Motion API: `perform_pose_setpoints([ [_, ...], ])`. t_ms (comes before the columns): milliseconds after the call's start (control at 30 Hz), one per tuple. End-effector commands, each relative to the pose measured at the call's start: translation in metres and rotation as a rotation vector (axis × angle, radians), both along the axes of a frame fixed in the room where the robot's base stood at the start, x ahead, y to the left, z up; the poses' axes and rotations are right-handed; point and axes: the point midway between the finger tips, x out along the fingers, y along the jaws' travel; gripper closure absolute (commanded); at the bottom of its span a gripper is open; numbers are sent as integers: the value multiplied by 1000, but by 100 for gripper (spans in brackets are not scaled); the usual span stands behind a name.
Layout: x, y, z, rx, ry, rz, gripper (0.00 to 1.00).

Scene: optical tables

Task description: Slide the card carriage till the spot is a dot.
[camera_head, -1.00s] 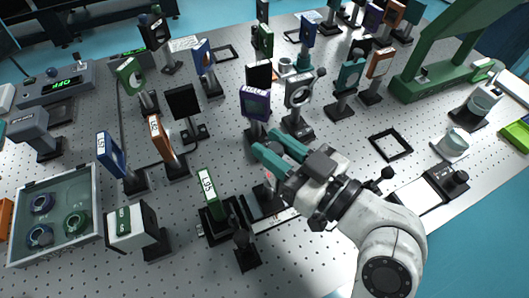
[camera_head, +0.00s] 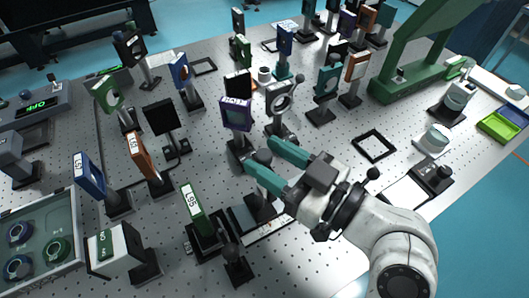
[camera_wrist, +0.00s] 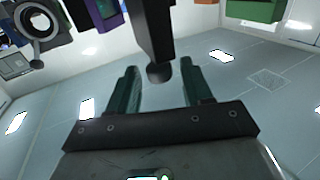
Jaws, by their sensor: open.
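My gripper (camera_head: 262,152) is open, its two teal fingers over the table behind a short rail. In the wrist view my gripper (camera_wrist: 160,72) has a dark upright post with a round knob (camera_wrist: 158,73) between or just beyond its fingers; I cannot tell whether they touch. A black carriage block (camera_head: 245,218) sits on the rail (camera_head: 268,228) with a pale scale strip, below my fingers; a dark post on it is partly covered by my gripper. A green labelled plate (camera_head: 193,208) stands upright at the rail's left end. I cannot make out a card face or light spot.
A purple-framed unit (camera_head: 236,113) and a ring mount (camera_head: 280,97) stand close behind my fingers. A black knobbed post (camera_head: 236,262) stands in front of the rail. Several plates and a grey tray (camera_head: 75,225) are at left.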

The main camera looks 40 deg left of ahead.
Motion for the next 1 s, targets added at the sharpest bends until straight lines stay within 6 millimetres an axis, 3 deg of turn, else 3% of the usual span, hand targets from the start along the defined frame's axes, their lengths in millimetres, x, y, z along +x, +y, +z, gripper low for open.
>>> perform_pose_setpoints([
  [200,1,-44,-3,0,-1,-5,50],
  [433,1,-80,-2,0,-1,-4,50],
  [633,0,-91,-1,0,0,-2,50],
  [1000,0,-92,0,0,0,-1,50],
])
